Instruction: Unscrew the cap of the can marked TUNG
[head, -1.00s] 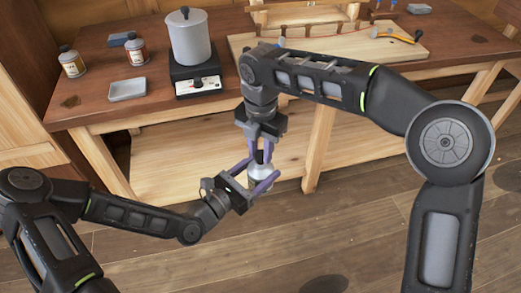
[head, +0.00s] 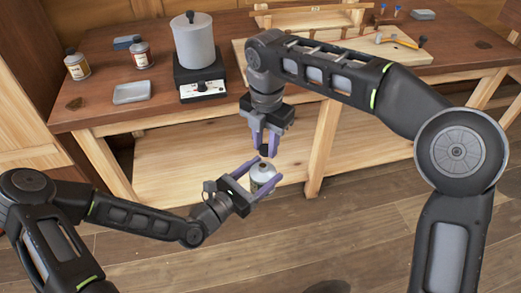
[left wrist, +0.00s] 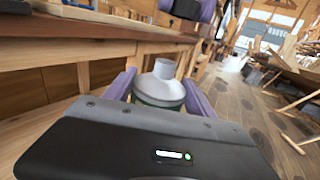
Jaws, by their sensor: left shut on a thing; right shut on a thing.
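A grey metal can (head: 262,172) is held off the floor in front of the bench. My left gripper (head: 269,168) is shut around its body from the side. In the left wrist view the can (left wrist: 160,88) has a bare pale neck between the purple fingers. My right gripper (head: 265,151) points down above it, shut on a small black cap (head: 264,152). The cap also shows at the top of the left wrist view (left wrist: 187,8), apart from the neck. The held can's marking is not readable.
Two capped cans, one at left (head: 77,65) and one beside it (head: 139,53), stand on the workbench (head: 110,110). A grey pot (head: 194,40) sits on a black heater (head: 200,84). A grey tray (head: 132,92) lies nearby. The lower shelf (head: 180,160) is bare.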

